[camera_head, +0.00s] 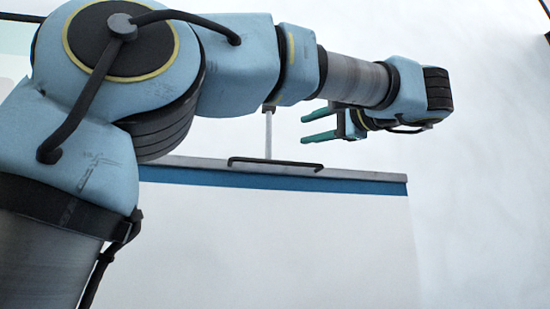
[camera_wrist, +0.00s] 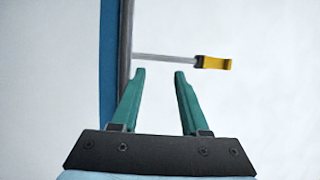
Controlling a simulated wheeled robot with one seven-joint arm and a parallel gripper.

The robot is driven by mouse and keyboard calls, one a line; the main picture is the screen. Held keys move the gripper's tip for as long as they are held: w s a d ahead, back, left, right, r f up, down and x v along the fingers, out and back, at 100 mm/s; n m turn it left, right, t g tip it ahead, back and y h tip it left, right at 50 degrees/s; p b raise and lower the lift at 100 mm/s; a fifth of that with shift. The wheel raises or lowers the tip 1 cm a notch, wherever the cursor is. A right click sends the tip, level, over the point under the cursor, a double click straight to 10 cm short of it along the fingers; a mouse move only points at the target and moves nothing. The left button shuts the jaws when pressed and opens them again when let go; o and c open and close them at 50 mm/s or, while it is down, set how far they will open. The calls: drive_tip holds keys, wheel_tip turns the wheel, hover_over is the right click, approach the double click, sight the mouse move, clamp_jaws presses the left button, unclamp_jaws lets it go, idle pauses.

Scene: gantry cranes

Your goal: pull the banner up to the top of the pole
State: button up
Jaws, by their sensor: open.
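The banner (camera_head: 290,235) hangs as a broad pale sheet in the head view, with a blue band (camera_head: 295,182) under a grey top bar (camera_head: 375,175). A black handle (camera_head: 275,163) is on the bar. A thin pale rod (camera_head: 268,137) rises from the bar; its upper part is hidden behind my arm. My gripper (camera_head: 303,129) is open and empty, above the bar and right of the rod. In the wrist view, the teal fingers of my gripper (camera_wrist: 159,72) are apart; the bar (camera_wrist: 126,45) and blue band (camera_wrist: 109,60) run along the left.
In the wrist view, the rod (camera_wrist: 165,57) runs from the bar to a yellow-and-black end piece (camera_wrist: 215,63), beyond the fingertips. My arm covers much of the upper head view. The space right of my gripper looks clear and pale.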

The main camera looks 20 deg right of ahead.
wheel_tip(320, 180, up, 2)
drive_tip(key=p, duration=0.2)
hover_over(277, 167)
drive_tip(key=s, duration=0.4)
drive_tip(key=shift+s+a+r, duration=0.1)
drive_tip(key=shift+a, duration=0.25)
drive_tip(key=shift+c, duration=0.2)
clamp_jaws()
idle(0.4)
drive_tip(key=shift+o, duration=0.2)
unclamp_jaws()
